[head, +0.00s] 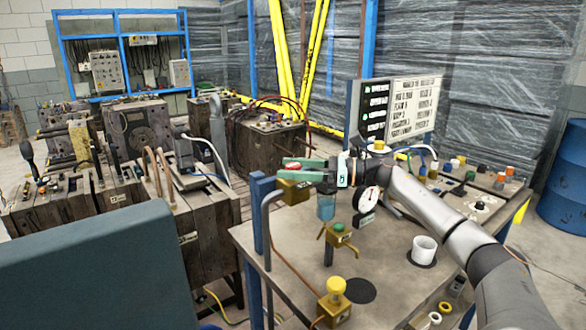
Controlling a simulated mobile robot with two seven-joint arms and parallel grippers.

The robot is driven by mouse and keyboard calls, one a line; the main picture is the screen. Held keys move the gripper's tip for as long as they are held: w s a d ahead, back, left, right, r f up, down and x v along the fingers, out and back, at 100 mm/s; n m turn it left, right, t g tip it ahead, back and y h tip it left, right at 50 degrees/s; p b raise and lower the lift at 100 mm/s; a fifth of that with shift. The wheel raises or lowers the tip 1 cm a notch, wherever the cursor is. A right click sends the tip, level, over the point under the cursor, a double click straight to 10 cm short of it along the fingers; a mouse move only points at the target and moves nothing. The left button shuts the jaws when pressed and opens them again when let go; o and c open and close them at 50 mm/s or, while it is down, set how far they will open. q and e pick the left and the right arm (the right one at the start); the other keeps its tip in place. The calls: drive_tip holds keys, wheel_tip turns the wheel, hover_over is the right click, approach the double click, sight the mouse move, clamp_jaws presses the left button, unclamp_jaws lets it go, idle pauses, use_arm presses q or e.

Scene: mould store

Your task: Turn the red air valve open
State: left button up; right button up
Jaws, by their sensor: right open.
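The red air valve handle (293,167) is a small red piece above a brass-coloured block (292,190) at the left edge of the workbench. My right gripper (290,170) reaches in from the right, with its green fingers pointing left. The fingers are open, one on the far side and one on the near side of the red handle. Contact with the handle cannot be told. The gripper hides part of the valve. My left gripper is not in view.
A yellow knob (336,286) is in front, a white cup (424,249) at right. A grey upright pipe (267,230) rises at the left edge.

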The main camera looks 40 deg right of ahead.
drive_tip(key=shift+s+d+f, duration=0.1)
drive_tip(key=shift+s+d, duration=0.05)
drive_tip(key=shift+s, duration=0.05)
use_arm(q)
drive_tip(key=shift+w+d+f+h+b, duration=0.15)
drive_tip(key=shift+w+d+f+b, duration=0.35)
drive_tip(key=shift+b, duration=0.75)
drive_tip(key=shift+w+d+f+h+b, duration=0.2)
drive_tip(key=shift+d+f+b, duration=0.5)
drive_tip(key=shift+b, duration=0.5)
use_arm(e)
drive_tip(key=v, duration=1.2)
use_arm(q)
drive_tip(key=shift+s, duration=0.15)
